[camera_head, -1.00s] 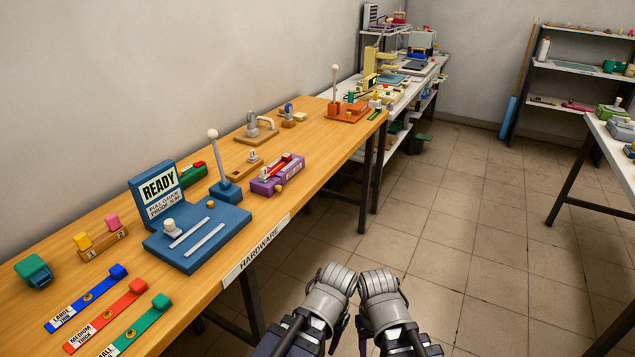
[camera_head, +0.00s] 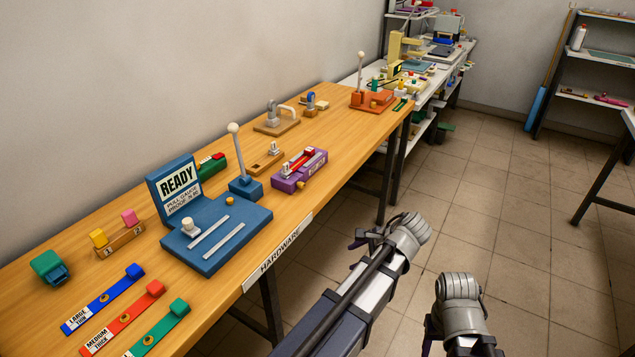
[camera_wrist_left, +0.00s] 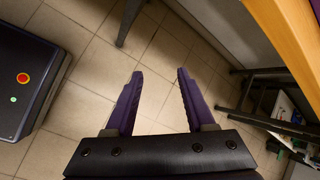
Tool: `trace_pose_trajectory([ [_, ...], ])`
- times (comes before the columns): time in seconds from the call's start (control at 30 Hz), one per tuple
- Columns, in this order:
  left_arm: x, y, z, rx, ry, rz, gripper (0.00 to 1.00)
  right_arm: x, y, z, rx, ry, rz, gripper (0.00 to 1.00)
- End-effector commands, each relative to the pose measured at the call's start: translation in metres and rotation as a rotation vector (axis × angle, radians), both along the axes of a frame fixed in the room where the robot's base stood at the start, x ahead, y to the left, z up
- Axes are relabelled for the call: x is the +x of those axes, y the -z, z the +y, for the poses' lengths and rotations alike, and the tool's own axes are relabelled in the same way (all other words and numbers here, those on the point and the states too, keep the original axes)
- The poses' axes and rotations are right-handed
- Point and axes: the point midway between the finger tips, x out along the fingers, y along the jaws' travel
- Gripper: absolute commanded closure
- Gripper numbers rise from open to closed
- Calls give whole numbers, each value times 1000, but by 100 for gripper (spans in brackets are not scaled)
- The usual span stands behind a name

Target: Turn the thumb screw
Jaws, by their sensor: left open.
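I cannot tell for sure which small knob is the thumb screw. A purple fixture (camera_head: 300,170) with a red bar and a small pale orange knob on its side lies near the bench's front edge. A blue READY fixture (camera_head: 217,232) with a white knob (camera_head: 188,226) stands left of it. My left gripper (camera_head: 361,239) is off the bench's front edge, over the floor, apart from both. In the left wrist view its two purple fingers (camera_wrist_left: 160,74) are spread with nothing between them. My right gripper (camera_head: 430,343) is low at the bottom, its fingers mostly hidden.
The wooden bench (camera_head: 335,185) carries a blue lever block (camera_head: 245,187), coloured labelled strips (camera_head: 125,310), small wooden-based fittings and an orange lever block (camera_head: 372,101). A white table (camera_head: 440,85) stands beyond. The tiled floor (camera_head: 510,210) to the right is clear.

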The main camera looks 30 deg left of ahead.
Motion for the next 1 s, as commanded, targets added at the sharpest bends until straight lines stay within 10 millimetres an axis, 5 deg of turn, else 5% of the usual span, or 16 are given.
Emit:
trace_pose_trajectory([
  [0.3,79,-63,88,365,253,248,45,0,-12,0,0,0,0,45],
  [0.5,109,-101,133,557,363,449,45,0,-16,0,0,0,0,45],
  [0.73,113,-110,143,604,388,510,45,0,-16,0,0,0,0,45],
  [1.0,116,-96,170,601,385,508,45,0,-2,0,0,0,0,45],
])
